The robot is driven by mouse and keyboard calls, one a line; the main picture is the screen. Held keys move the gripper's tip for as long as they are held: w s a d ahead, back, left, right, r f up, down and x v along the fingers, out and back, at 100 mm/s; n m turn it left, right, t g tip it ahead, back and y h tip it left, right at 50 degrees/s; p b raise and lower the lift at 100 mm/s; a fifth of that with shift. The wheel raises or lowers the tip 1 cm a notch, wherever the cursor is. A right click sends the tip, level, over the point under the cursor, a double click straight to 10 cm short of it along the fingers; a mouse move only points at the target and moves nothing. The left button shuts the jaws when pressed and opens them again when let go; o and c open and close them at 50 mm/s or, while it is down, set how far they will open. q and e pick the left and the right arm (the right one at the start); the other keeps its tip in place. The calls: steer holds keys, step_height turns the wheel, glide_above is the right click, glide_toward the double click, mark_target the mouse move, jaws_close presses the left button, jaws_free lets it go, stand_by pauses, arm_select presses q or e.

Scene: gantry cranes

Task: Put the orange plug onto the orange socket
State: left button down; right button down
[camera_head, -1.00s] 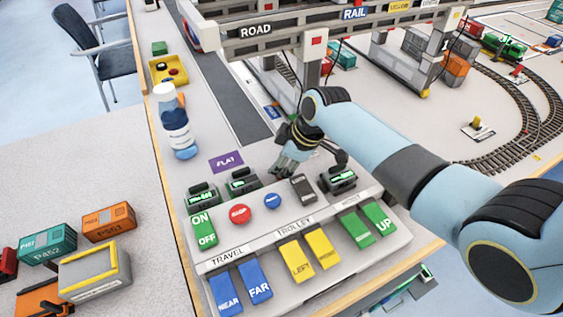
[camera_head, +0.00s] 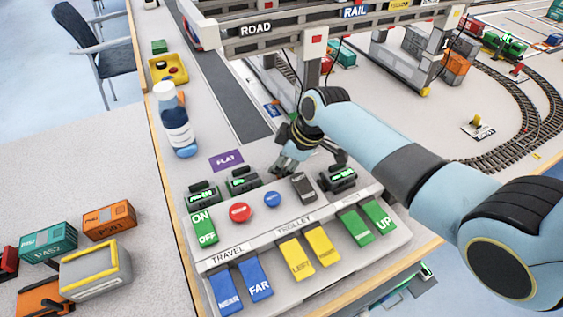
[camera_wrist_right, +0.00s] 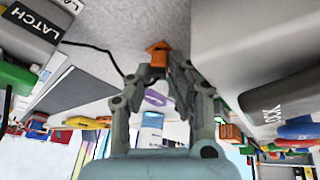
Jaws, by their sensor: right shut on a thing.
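A small orange block (camera_wrist_right: 158,58), which looks like the orange plug, sits between the fingertips of my right gripper (camera_wrist_right: 165,72) in the right wrist view. A dark cable runs close to it on the left. In the head view my right gripper (camera_head: 283,165) is low behind the control panel, and its fingers hide what it holds. The gripper is shut on the plug. An orange pointed shape shows just beyond the plug in the wrist view; I cannot tell whether it is the socket. I cannot make out the orange socket in the head view. My left gripper is not in view.
The control panel (camera_head: 222,250) with coloured buttons lies in front of the gripper. The crane frame (camera_head: 315,68) rises behind. The grey lane (camera_head: 228,97) is clear.

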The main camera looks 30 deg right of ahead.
steer(key=c, duration=1.2)
jaws_free()
steer(key=shift+o, duration=0.2)
steer(key=shift+o, duration=0.2)
steer(key=shift+f, duration=0.1)
